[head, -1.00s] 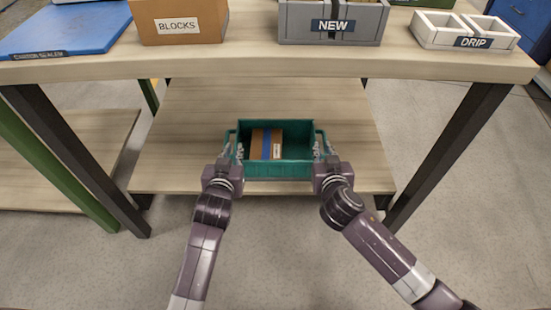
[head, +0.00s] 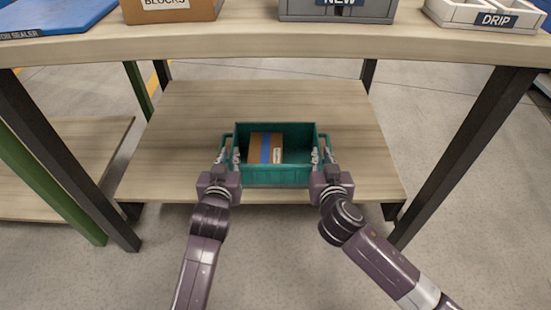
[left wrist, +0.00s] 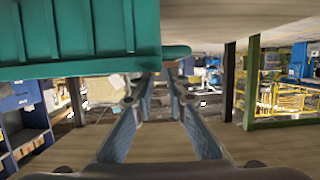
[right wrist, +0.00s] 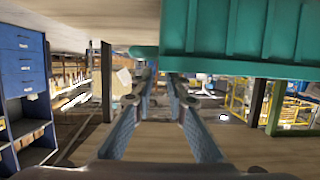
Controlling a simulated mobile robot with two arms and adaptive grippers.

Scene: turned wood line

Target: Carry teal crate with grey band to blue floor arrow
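The teal crate (head: 275,175) rests upright on the low wooden shelf, near its front edge, with a brown box (head: 264,147) with a blue stripe inside. No grey band can be made out. The crate's wall also shows in the left wrist view (left wrist: 75,30) and the right wrist view (right wrist: 240,25). My left gripper (head: 229,155) is at the crate's left handle, and my right gripper (head: 321,155) is at its right handle. Both have their fingers apart; the wrist views show a gap between the fingers, with the handles close to the tips. No blue floor arrow is visible.
The tabletop (head: 260,40) overhangs the shelf (head: 350,110), carrying a blue board (head: 55,17), a blocks box (head: 170,12), a grey bin (head: 335,10) and a drip tray (head: 490,18). Dark legs (head: 465,150) stand either side. Grey floor (head: 480,240) is clear at the right front.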

